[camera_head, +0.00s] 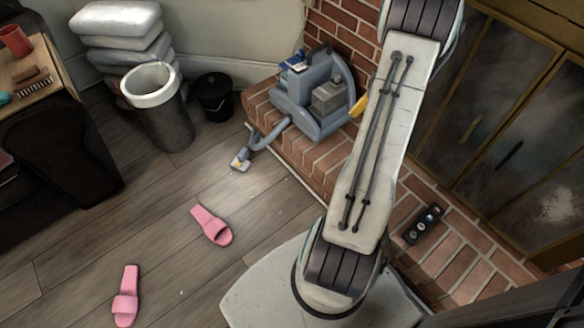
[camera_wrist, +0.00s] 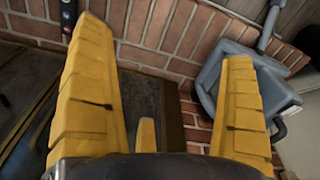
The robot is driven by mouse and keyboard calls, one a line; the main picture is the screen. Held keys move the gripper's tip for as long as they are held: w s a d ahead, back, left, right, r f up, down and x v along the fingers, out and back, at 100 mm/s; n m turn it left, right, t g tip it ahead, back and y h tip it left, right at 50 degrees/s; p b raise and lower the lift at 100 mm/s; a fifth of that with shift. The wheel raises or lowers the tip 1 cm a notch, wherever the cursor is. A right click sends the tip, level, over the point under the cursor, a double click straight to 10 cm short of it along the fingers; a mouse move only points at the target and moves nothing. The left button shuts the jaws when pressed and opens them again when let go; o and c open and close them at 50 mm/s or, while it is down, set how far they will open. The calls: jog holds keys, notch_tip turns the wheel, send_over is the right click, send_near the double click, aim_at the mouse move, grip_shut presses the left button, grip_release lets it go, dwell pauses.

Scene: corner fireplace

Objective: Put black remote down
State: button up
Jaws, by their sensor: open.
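The black remote (camera_head: 424,224) lies on the brick hearth in the head view, right of my arm. A dark narrow object (camera_wrist: 67,14) at the top left of the wrist view looks like the same remote, partly cut off by the frame and close to the left finger. My gripper (camera_wrist: 165,45) is open, its two yellow fingers wide apart with nothing between them. In the head view only a bit of yellow finger (camera_head: 357,106) shows beside my arm; the rest is hidden behind it.
A grey-blue vacuum-like machine (camera_head: 318,100) stands on the brick hearth (camera_head: 447,262); its body also shows in the wrist view (camera_wrist: 245,85). Glass fireplace doors (camera_head: 480,110) are at the right. Pink slippers (camera_head: 211,226) lie on the open wooden floor. Bins (camera_head: 214,97) stand at the back left.

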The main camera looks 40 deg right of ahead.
jog(key=w+a+r+n, duration=0.2)
jog(key=a+r, duration=0.4)
jog(key=a, duration=0.4)
jog(key=w+a+r+n, duration=0.3)
jog(key=a+r, duration=0.3)
jog(key=a, duration=0.3)
jog(key=s+a+r+n+t, duration=0.1)
jog(key=s+a+r+n, duration=0.1)
jog(key=s+a, duration=0.4)
jog(key=s+a+r+n, duration=0.2)
jog(key=s+a, duration=0.4)
jog(key=a, duration=0.6)
jog(key=shift+n+t+y, duration=0.4)
jog(key=shift+n, duration=0.3)
jog(key=shift+d, duration=0.1)
